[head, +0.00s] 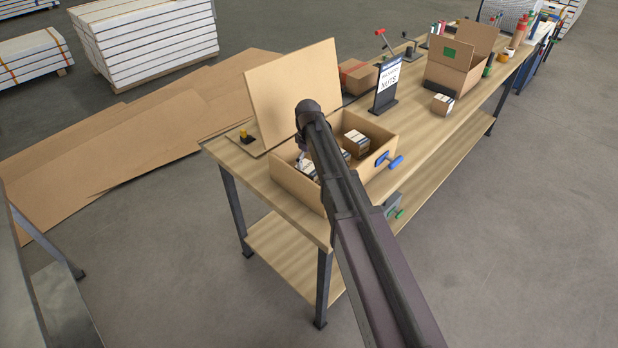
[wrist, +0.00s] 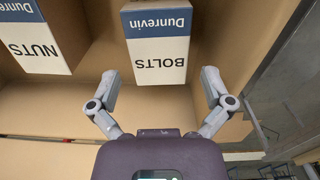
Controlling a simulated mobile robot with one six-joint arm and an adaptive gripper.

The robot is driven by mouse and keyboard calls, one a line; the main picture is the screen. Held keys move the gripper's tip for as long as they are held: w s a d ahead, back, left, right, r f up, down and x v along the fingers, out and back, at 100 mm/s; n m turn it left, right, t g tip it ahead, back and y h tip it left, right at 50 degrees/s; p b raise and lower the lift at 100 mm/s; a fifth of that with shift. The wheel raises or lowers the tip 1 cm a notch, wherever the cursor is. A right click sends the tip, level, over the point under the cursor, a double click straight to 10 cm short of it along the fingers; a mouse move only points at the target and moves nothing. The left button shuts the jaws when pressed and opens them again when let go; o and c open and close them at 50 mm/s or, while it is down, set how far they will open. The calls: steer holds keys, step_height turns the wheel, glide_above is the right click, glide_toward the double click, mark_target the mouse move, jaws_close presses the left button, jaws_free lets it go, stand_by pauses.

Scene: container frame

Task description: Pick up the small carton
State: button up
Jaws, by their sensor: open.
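Several small brown cartons with white and dark-blue labels are in a wooden box (head: 295,191) on the workbench. One carton (head: 356,142) is at the box's right side; others are partly hidden by my arm. In the wrist view, a carton marked BOLTS (wrist: 157,45) is ahead of my gripper (wrist: 160,82), and a carton marked NUTS (wrist: 38,40) is to its left. The gripper is open and empty, its fingers spread near the BOLTS carton's end; whether they touch it I cannot tell. In the head view, my arm mostly hides the gripper.
The box's raised lid (head: 295,90) stands behind it. A black sign (head: 385,85), seemingly reading NUTS, stands on the bench. Another small carton (head: 442,104) sits beside an open cardboard box (head: 452,78). Blue handles (head: 395,162) stick out at the box's right.

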mark_target(309, 167)
steer(key=shift+f, duration=0.1)
step_height(309, 167, down, 5)
steer(key=b, duration=0.5)
steer(key=shift+s+d, duration=0.1)
steer(key=shift+d, duration=0.05)
stand_by(0.8)
steer(key=c, duration=1.1)
steer(key=shift+r, duration=0.25)
step_height(309, 167, up, 10)
steer(key=p, duration=0.9)
steer(key=shift+f+p, duration=0.2)
steer(key=shift+p, duration=0.2)
